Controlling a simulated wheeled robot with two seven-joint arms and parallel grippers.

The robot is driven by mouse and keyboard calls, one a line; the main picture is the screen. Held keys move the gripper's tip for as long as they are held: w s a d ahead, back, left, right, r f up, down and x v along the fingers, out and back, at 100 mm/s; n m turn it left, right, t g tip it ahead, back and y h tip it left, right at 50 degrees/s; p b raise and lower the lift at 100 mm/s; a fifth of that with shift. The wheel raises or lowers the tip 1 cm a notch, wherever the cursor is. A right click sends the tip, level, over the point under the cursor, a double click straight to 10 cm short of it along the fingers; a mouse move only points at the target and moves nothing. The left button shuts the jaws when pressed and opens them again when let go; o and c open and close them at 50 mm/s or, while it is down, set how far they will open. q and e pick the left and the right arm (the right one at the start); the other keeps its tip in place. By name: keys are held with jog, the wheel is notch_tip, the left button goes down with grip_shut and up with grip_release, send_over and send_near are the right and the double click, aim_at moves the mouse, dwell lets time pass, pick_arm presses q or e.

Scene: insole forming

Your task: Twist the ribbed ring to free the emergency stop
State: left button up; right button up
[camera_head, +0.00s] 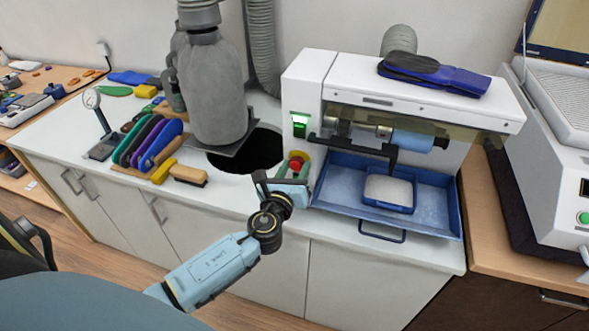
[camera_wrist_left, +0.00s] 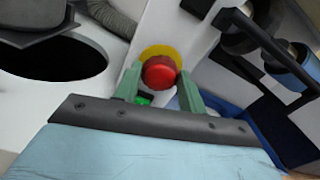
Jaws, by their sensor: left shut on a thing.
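The emergency stop (camera_head: 296,165) is a red round head on a yellow disc, on the left side of the white machine (camera_head: 310,85). In the left wrist view the red head (camera_wrist_left: 159,71) sits between my two green fingers, with the yellow disc (camera_wrist_left: 158,51) behind it. My left gripper (camera_head: 292,173) is shut on the red head, one finger on each side. Ribs on its ring are too small to make out. My right gripper is not in view.
A round dark opening (camera_head: 262,150) lies left of the stop in the white counter. A blue tray (camera_head: 430,215) sits under the machine's roller at right. A brush (camera_head: 188,175) and several colored insoles lie further left.

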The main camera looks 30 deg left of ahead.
pick_arm(q)
jog(key=shift+m+p, duration=1.95)
jog(key=shift+m, duration=0.95)
jog(key=shift+s, duration=0.25)
jog(key=o, duration=0.8)
jog(key=shift+s+d, duration=0.1)
jog(key=p+v, duration=0.1)
jog(key=v, duration=0.8)
jog(key=shift+p, duration=0.3)
